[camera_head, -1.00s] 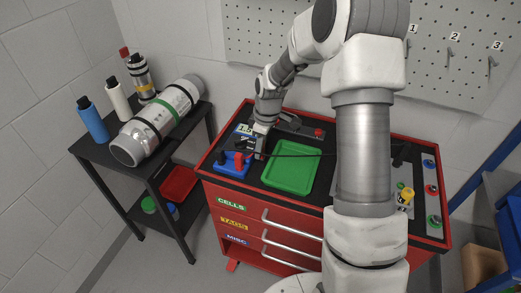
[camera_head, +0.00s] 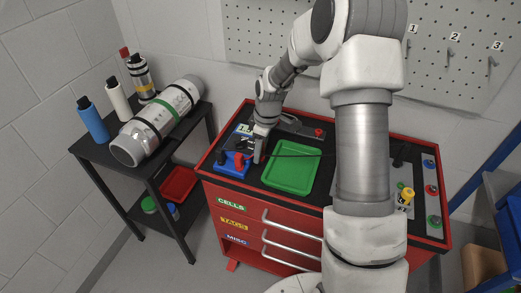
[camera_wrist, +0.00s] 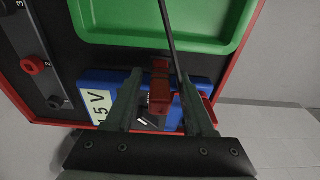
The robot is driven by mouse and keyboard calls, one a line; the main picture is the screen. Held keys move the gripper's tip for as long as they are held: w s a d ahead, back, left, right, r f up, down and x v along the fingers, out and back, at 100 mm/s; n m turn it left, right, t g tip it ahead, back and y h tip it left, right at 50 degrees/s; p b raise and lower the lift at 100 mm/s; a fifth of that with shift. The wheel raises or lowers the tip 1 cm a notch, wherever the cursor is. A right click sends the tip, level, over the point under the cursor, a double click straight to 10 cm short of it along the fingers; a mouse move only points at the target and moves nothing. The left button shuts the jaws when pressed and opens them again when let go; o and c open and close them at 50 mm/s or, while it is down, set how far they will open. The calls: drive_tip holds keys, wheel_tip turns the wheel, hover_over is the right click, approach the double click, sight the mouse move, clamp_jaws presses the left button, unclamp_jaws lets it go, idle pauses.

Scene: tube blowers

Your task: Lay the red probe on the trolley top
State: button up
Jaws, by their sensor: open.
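My gripper (camera_head: 258,157) is open, low over the left part of the trolley top (camera_head: 321,192), beside a blue block. In the wrist view, my gripper (camera_wrist: 161,76) has its two fingers apart. A red piece (camera_wrist: 160,88), seemingly the red probe, lies between them with gaps at the sides. The blue block (camera_wrist: 100,78) with a "1.5 V" label is below the fingers. A thin dark lead (camera_wrist: 167,30) runs over the green tray to the fingers. A red part (camera_head: 239,160) stands at the blue block (camera_head: 230,170) in the head view; whether it is the same piece I cannot tell.
A green tray (camera_head: 270,179) lies right of the gripper. A strip with coloured knobs (camera_head: 431,189) is at the right edge, and a yellow piece (camera_head: 407,195) is near it. My arm hides the middle right. A black side table (camera_head: 93,150) with bottles stands left.

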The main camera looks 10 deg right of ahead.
wheel_tip(320, 180, up, 11)
drive_tip(key=d, duration=0.1)
drive_tip(key=s+r+m+t+h, duration=0.15)
drive_tip(key=s+r+m, duration=0.35)
drive_tip(key=s+r, duration=0.7)
drive_tip(key=s+r+m+t, duration=0.3)
drive_tip(key=s+m, duration=0.3)
drive_tip(key=s, duration=0.9)
drive_tip(key=shift+s+a+r+p, duration=0.25)
drive_tip(key=shift+a+p, duration=0.1)
